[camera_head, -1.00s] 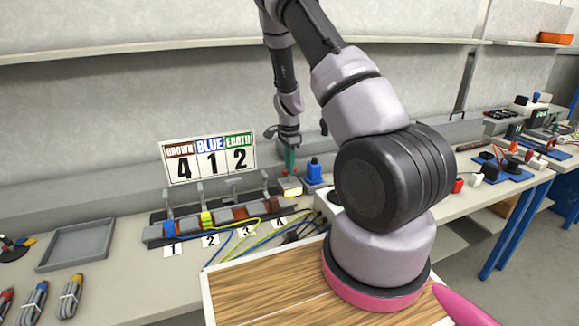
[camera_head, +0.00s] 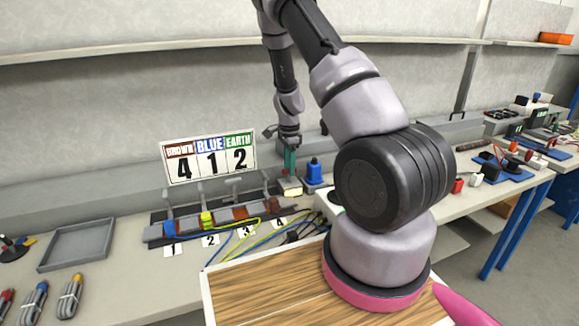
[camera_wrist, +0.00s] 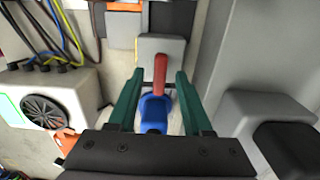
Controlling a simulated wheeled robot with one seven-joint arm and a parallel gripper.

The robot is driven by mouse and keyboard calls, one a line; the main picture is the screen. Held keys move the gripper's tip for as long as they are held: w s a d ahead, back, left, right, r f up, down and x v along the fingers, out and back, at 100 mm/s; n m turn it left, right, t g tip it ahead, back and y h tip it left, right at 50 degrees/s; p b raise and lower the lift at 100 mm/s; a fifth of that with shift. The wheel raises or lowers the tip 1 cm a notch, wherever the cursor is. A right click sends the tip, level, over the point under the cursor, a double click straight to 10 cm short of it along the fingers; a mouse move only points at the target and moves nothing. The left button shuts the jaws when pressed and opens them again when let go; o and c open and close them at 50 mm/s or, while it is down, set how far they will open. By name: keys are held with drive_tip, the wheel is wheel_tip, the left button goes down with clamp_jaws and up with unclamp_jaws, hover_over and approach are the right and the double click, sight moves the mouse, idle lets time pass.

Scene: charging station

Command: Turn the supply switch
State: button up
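My gripper (camera_head: 290,160) is at the back of the bench, in front of the wall. In the wrist view its two green fingers (camera_wrist: 158,90) are spread apart. A red lever (camera_wrist: 160,72) and a blue rounded part (camera_wrist: 156,113) show between them, with gaps on both sides. I cannot tell for certain which part is the supply switch. A grey block (camera_wrist: 160,48) lies just beyond the red lever. In the head view a blue part (camera_head: 313,170) stands just right of my fingers, and a small box with a lit yellowish face (camera_head: 292,192) is below them.
A row of terminal clamps (camera_head: 205,226) with coloured wires stands left of my gripper. A sign (camera_head: 208,160) reads brown 4, blue 1, earth 2. An empty grey tray (camera_head: 76,245) is at left. A white box with a round black grille (camera_wrist: 45,113) is close by.

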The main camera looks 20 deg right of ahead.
drive_tip(key=shift+r, duration=0.1)
wheel_tip(320, 180, up, 11)
idle(0.5)
idle(0.3)
drive_tip(key=s+a+r+n+t+y, duration=0.1)
drive_tip(key=s+a+r+n, duration=0.1)
drive_tip(key=s+r, duration=0.35)
drive_tip(key=s+a+r+n+t+y, duration=0.1)
drive_tip(key=s+a+r+n, duration=0.1)
drive_tip(key=r, duration=0.7)
drive_tip(key=s+a+r+n+t+y, duration=0.1)
drive_tip(key=s+a+r+n+t, duration=0.2)
drive_tip(key=r, duration=0.4)
drive_tip(key=s+r+n, duration=0.2)
drive_tip(key=s, duration=0.4)
drive_tip(key=s+a+r+n+t, duration=0.1)
drive_tip(key=s+r+n, duration=0.1)
drive_tip(key=s, duration=0.4)
drive_tip(key=s+a+r+n+t+h, duration=0.1)
drive_tip(key=s+r+n, duration=0.2)
drive_tip(key=s+r, duration=0.1)
drive_tip(key=shift+s+a, duration=0.25)
drive_tip(key=shift+s, duration=0.65)
drive_tip(key=shift+w, duration=0.1)
